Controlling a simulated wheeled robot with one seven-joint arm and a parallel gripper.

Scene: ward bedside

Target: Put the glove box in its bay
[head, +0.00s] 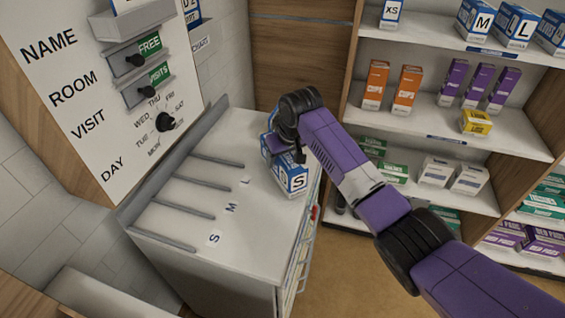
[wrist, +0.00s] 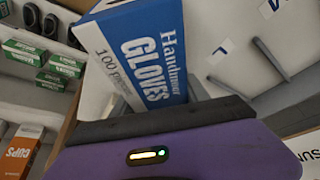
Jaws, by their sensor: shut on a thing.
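The blue-and-white glove box (head: 291,181), marked S, is held in my gripper (head: 297,152) above the right side of the white cabinet top (head: 240,213). In the wrist view the glove box (wrist: 140,55) shows "Handmeer GLOVES, 100 pieces" and rises tilted beyond the dark jaw (wrist: 160,118). My gripper is shut on it; the arm hides part of the box in the head view. The bays on the cabinet top are marked S (head: 214,239), M (head: 230,209) and L (head: 245,181), with grey dividers (head: 184,206) between them. The bays look empty.
A wall board (head: 95,90) with signs and a dial (head: 165,121) stands left of the cabinet. Shelves (head: 450,125) at the right hold glove boxes, orange cup boxes (head: 408,88) and other cartons. The cabinet's front left is clear.

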